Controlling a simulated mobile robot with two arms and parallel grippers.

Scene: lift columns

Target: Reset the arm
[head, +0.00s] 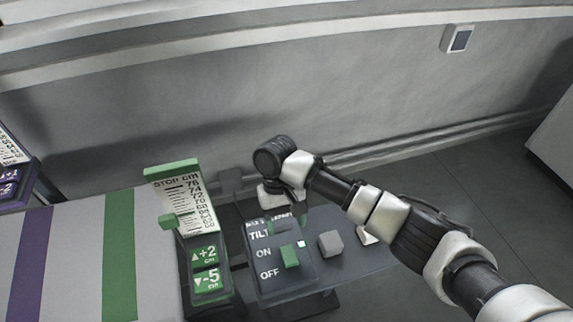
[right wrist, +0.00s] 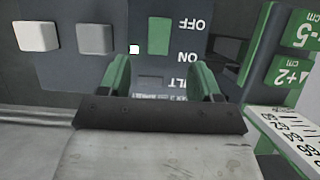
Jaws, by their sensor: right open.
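My right arm comes in from the lower right in the head view, and its gripper (head: 284,205) hangs over the top of a dark control panel. In the right wrist view the right gripper (right wrist: 162,80) shows two green fingers, spread apart with nothing between them. The panel (head: 262,285) is marked TILT, ON and OFF. A green switch (head: 290,256) sits on it, with a small lit white square (head: 301,244) beside it. The switch also shows beyond the fingers in the right wrist view (right wrist: 159,36). My left gripper is not in view.
A grey block (head: 330,243) and a white block sit right of the switch. Left stands a green-topped scale sign (head: 182,200) with a +2 button (head: 204,255) and a -5 button (head: 208,281). A striped surface (head: 75,265) lies further left. A grey wall (head: 220,100) runs behind.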

